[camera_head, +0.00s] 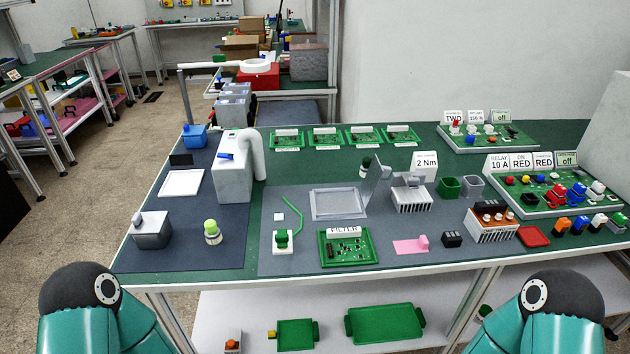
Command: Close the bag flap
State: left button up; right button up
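A flat, pale grey, see-through rectangle (339,204) lies on the grey mat in the middle of the bench and looks like the bag. A thin grey translucent plate (378,186) stands tilted up at its right side; it may be the flap, but I cannot tell whether the two are joined. A green circuit board labelled FILTER (345,247) lies in front of the rectangle, apart from it. Only teal and dark links of my two arms show at the bottom left and right corners. Neither gripper is in view.
A finned heatsink block (411,198) stands right of the plate. A pink piece (410,246) lies in front of it. A white board with a green part (284,241) is at left. Several green boards (325,137) line the back.

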aim_at(376, 171)
jog(key=u, duration=0.05)
jog(key=i, duration=0.25)
jog(key=u, duration=2.1)
jog(key=k, duration=2)
jog(key=u, duration=1.15)
jog(key=i, duration=0.1)
jog(key=z, duration=2.7)
jog(key=i, duration=1)
jog(key=u, duration=0.1)
